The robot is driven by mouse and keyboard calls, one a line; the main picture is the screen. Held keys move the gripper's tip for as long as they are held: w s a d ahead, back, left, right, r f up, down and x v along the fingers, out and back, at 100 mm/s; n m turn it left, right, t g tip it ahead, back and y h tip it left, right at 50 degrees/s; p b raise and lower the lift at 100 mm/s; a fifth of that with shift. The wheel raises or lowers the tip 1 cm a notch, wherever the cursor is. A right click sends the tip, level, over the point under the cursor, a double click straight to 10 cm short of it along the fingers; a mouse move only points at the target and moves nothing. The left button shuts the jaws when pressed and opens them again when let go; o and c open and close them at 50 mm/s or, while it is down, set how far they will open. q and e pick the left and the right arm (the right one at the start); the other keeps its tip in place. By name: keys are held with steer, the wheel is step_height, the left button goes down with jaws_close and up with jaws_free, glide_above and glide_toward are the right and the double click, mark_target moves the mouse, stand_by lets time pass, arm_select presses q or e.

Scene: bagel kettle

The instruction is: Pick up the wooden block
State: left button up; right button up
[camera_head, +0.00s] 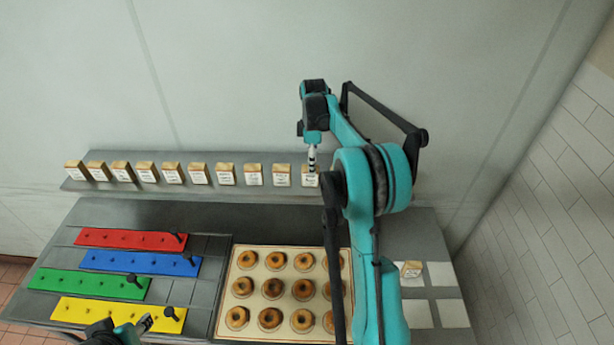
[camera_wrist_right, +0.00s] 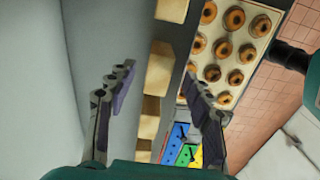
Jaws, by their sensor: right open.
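Several wooden blocks with white labelled fronts stand in a row on the grey shelf (camera_head: 200,190). The rightmost wooden block (camera_head: 309,178) is partly hidden by my right gripper (camera_head: 312,160), which is just above or in front of it. In the right wrist view my right gripper (camera_wrist_right: 158,76) is open, its fingers spread on either side of a wooden block (camera_wrist_right: 158,70), with no visible contact.
A tray of bagels (camera_head: 227,312) sits mid-table, partly covered by my right arm. Red (camera_head: 105,237), blue (camera_head: 110,261), green (camera_head: 65,280) and yellow (camera_head: 80,309) strips with black knobs lie at the left. White squares (camera_head: 452,313) at the right are mostly bare. A wall stands behind the shelf.

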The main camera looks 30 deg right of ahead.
mark_target(307, 182)
steer(key=shift+w+f, duration=0.2)
steer(key=shift+f, duration=0.35)
steer(key=shift+s+f, duration=0.1)
steer(key=shift+f, duration=0.25)
steer(key=f, duration=0.2)
steer(key=f+p, duration=0.1)
steer(key=f, duration=0.2)
steer(key=shift+w+a+f, duration=0.25)
steer(key=shift+w+f, duration=0.05)
steer(key=shift+s+r, duration=0.15)
steer(key=shift+s, duration=0.1)
jaws_close()
